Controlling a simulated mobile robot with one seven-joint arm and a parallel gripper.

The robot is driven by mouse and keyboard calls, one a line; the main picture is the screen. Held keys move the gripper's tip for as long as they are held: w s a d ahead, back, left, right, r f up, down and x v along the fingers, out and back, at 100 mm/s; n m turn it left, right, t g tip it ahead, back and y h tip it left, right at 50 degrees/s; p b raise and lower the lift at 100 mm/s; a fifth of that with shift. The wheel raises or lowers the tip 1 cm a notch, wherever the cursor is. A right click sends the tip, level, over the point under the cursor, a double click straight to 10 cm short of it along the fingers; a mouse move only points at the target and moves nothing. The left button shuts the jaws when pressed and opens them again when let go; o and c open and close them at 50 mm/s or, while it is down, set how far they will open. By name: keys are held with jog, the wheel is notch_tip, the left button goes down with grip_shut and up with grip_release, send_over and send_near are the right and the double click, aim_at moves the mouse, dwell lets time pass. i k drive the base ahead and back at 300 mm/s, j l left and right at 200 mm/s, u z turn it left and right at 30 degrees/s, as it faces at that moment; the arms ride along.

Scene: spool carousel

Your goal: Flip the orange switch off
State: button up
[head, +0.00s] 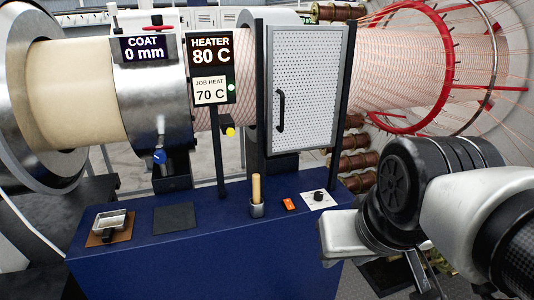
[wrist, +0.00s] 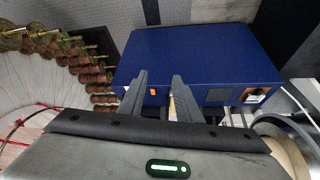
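The orange switch (head: 289,204) is a small block on top of the blue cabinet (head: 190,265), near its right end in the head view. It also shows in the wrist view (wrist: 154,91), in line with the gap between my fingers. Its rocker position is too small to tell. My gripper (wrist: 158,76) is open, with two dark fingers apart and nothing seen between them. In the head view my pale hand is right of the switch and nearer the camera, apart from it; the fingertips cannot be made out there.
A white panel with a black knob (head: 319,198) sits right of the switch. A wooden handle stands in a metal cup (head: 257,210) to its left. A metal tray (head: 109,224) lies farther left. A mesh door (head: 303,90) and thread-wrapped pipe rise behind. Spools (wrist: 75,62) hang beside the cabinet.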

aim_at(289, 205)
jog(key=i+j, duration=0.1)
jog(key=i, duration=0.35)
jog(key=i+j+z, duration=0.1)
jog(key=i, duration=0.35)
